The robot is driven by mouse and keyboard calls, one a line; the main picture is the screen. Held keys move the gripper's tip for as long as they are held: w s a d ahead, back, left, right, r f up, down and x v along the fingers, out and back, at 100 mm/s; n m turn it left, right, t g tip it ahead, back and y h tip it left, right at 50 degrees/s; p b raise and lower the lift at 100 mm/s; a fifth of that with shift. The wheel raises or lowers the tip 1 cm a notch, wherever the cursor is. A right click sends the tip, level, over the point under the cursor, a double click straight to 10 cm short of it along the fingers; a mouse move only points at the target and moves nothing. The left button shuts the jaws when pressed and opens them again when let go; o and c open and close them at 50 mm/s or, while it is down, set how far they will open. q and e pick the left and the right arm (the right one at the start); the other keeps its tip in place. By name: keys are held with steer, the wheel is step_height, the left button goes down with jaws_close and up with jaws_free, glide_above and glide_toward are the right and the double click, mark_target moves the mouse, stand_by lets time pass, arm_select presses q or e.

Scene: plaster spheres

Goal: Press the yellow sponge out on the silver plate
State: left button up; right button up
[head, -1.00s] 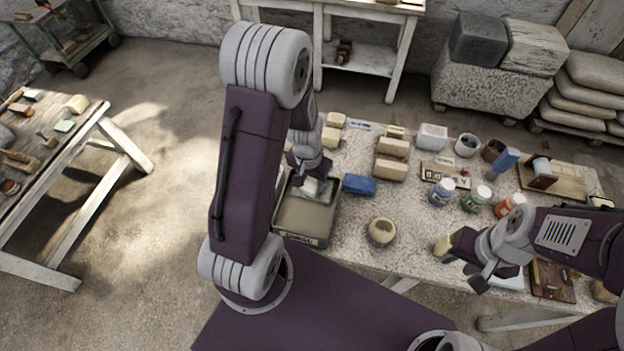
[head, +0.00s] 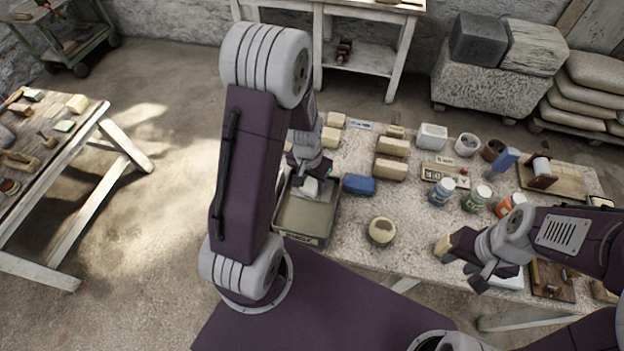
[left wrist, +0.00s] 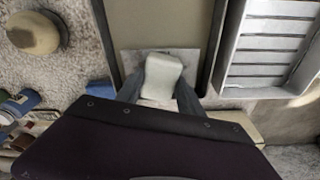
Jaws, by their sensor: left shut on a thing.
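My left gripper (left wrist: 160,88) is shut on a pale off-white block (left wrist: 161,76); its yellow colour is not evident. The block also shows in the head view (head: 311,186). A flat silver-grey plate (left wrist: 131,62) lies beneath and around the block, at the far end of a beige-bottomed tray (head: 303,215). I cannot tell whether the block touches the plate. My right gripper (head: 484,277) is at the front right of the table, close to a yellowish block (head: 444,245). Its fingers are too unclear to tell whether they are open.
A slatted grey rack (left wrist: 268,57) stands beside the tray. A round tan-topped object (head: 381,231) and several jars (head: 442,191) stand further right. Table surface between them is clear.

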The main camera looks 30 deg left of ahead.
arm_select(q)
step_height(320, 180, up, 7)
steer(key=p, duration=0.6)
steer(key=shift+p, duration=0.35)
